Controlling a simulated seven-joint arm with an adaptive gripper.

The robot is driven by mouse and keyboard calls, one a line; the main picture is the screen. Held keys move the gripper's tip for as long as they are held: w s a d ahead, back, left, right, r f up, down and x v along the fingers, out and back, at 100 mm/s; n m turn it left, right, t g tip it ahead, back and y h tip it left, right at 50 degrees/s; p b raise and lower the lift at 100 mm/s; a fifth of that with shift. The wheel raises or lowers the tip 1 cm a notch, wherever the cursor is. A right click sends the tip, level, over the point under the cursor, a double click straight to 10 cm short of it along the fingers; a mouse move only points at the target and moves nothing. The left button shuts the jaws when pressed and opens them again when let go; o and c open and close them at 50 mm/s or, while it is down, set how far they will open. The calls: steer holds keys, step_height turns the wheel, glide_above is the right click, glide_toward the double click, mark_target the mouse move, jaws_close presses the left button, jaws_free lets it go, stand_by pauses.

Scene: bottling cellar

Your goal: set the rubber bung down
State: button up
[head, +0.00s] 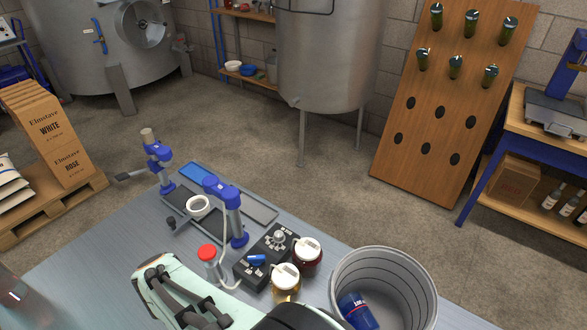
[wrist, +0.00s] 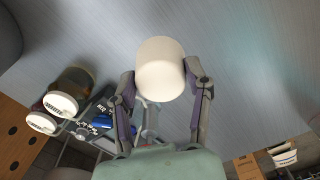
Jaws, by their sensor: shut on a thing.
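The rubber bung (wrist: 162,68) is a cream, rounded cylinder in the wrist view. It sits between the two fingertips of my gripper (wrist: 160,84), which is shut on it. The grey table top lies behind it; I cannot tell how high above the table the bung is. In the head view my gripper's pale green body and dark linkages show at the lower edge, over the near part of the table (head: 85,262). The bung is hidden in that view.
A grey bucket (head: 412,268) holding a blue can (head: 357,311) stands right. A blue bench tool (head: 236,217) stands behind.

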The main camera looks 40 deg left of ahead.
steer(key=a+f, duration=0.2)
steer(key=a, duration=0.1)
steer(key=w+a+f, duration=0.1)
steer(key=a+f, duration=0.5)
steer(key=shift+w+a, duration=0.4)
steer(key=shift+a+f, duration=0.15)
steer(key=shift+f, duration=1.55)
steer(key=shift+f, duration=0.1)
steer(key=o, duration=1.2)
